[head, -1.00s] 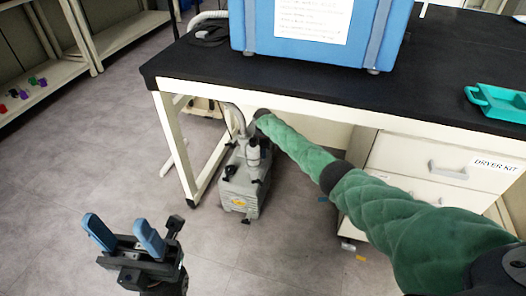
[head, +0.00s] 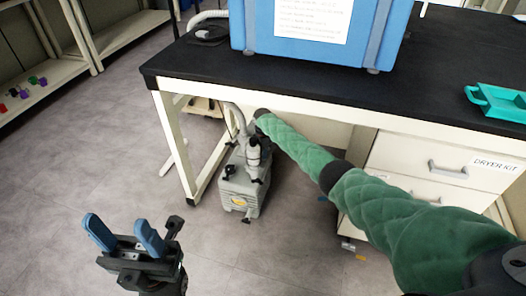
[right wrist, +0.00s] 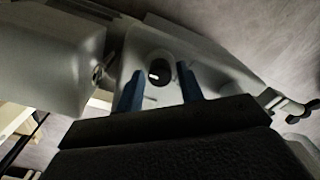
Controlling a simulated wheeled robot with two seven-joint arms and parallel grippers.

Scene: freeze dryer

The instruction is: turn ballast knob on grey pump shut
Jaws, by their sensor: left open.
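The grey pump (head: 241,188) stands on the floor under the bench, next to the table leg. In the right wrist view, its pale casing (right wrist: 215,78) fills the middle, with a round dark ballast knob (right wrist: 158,72) bearing a white mark. My right gripper (right wrist: 159,70) is open, its two blue fingers apart on either side of the knob in the picture; I cannot tell whether they touch it. In the head view the right gripper is hidden at the end of my green-sleeved arm. My left gripper (head: 118,228) is open and empty above the floor at lower left.
The black bench top (head: 300,85) overhangs the pump. A blue box-shaped machine (head: 262,30) and a teal tray (head: 500,104) are on it. White drawers (head: 440,160) marked "DRYER KIT" stand to the right. A grey hose (head: 238,118) rises from the pump. The floor at left is clear.

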